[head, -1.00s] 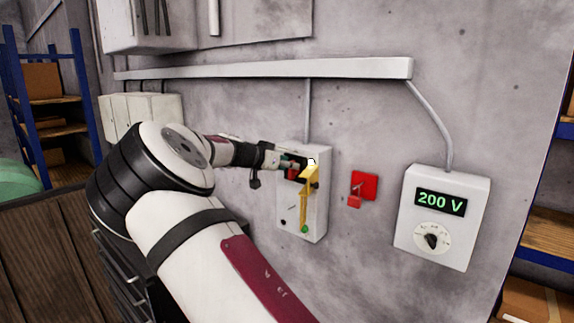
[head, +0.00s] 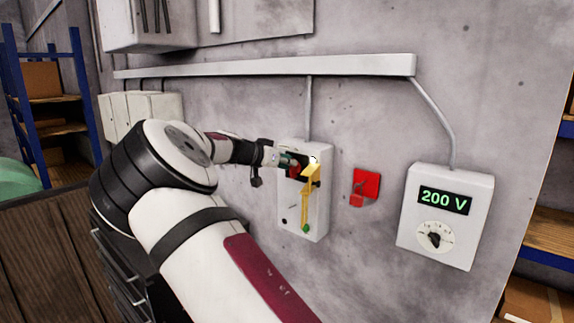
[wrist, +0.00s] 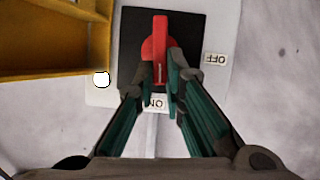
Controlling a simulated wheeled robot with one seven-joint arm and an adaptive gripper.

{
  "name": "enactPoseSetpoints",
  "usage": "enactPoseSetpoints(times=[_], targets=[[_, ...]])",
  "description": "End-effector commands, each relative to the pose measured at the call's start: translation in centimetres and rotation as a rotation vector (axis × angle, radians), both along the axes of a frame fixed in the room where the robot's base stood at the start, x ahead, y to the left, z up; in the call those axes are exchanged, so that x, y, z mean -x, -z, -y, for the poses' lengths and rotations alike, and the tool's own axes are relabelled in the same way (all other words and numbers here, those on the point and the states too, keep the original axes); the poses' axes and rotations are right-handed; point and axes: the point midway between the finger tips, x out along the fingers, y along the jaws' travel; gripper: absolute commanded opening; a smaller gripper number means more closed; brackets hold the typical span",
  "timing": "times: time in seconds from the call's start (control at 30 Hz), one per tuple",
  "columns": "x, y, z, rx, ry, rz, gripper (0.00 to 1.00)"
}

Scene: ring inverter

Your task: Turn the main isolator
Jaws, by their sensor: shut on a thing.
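The main isolator is a red handle (wrist: 160,45) on a black plate (wrist: 129,50), on the front of a white box (head: 316,215) on the wall. In the wrist view the handle stands upright in the picture, in line with the ON label (wrist: 155,102). The OFF label (wrist: 215,59) is to its right. My gripper (wrist: 160,72) is shut on the handle's near part, one finger on each side. In the head view my gripper (head: 290,164) reaches the box from the left and mostly hides the handle.
A green dot (head: 306,228) shows low on the box. A red bracket (head: 365,184) and a 200 V meter (head: 450,240) are to the right.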

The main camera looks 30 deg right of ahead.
Motion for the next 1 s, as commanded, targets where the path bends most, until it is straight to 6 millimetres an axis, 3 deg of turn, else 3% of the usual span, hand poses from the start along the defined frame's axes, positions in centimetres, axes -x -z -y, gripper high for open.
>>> enactPoseSetpoints(times=[1.0], targets=[[-2.1, 1.6, -0.7, 0.316, 0.0, -0.872, 0.0]])
